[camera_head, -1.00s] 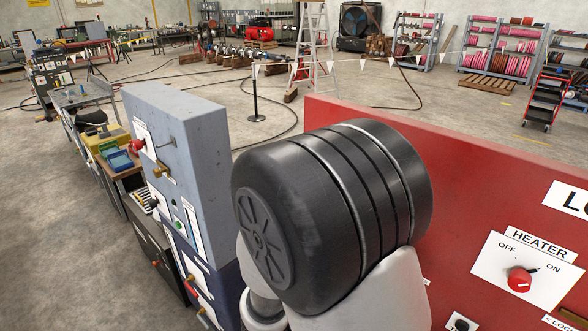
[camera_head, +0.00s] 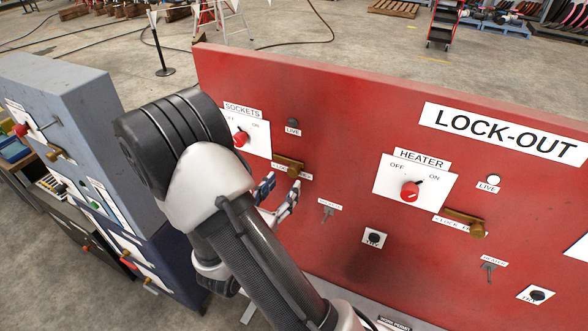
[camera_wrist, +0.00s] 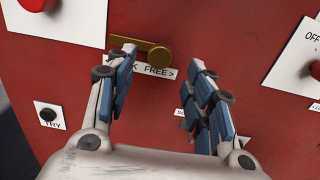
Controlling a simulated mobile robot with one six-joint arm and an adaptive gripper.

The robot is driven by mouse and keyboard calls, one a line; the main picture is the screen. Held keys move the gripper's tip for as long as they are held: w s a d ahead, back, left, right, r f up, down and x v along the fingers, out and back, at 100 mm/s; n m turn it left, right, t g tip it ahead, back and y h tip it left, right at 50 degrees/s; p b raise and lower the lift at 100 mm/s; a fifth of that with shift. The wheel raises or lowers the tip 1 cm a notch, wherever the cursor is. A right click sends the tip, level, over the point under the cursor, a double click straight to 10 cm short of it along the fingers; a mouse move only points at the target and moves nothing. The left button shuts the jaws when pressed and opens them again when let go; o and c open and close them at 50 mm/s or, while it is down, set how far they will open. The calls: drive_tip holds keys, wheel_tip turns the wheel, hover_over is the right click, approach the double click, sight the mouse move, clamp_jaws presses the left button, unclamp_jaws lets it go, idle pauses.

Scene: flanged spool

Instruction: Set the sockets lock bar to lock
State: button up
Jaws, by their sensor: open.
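The sockets lock bar (camera_head: 287,164) is a short brass bar on the red panel, below the SOCKETS switch plate. Its round knob is at the right end, on the FREE side of the label, and it slopes slightly down to the right. My gripper (camera_head: 281,188) is open and empty in front of the panel, just below the bar. In the wrist view the lock bar (camera_wrist: 143,48) shows beyond the fingertips of my gripper (camera_wrist: 161,60), its knob between them in the picture. The left fingertip overlaps the bar's left part; I cannot tell whether they touch.
The red SOCKETS knob (camera_head: 240,138) is above left of the bar, with a dark LIVE lamp (camera_head: 293,122) nearby. The HEATER knob (camera_head: 410,191) and heater lock bar (camera_head: 464,223) are to the right. A grey cabinet (camera_head: 75,95) stands left of my arm.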

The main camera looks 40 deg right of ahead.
sight(292, 173)
drive_tip(key=x, duration=0.8)
drive_tip(key=shift+a, duration=0.1)
drive_tip(key=shift+c, duration=0.2)
clamp_jaws()
idle(0.3)
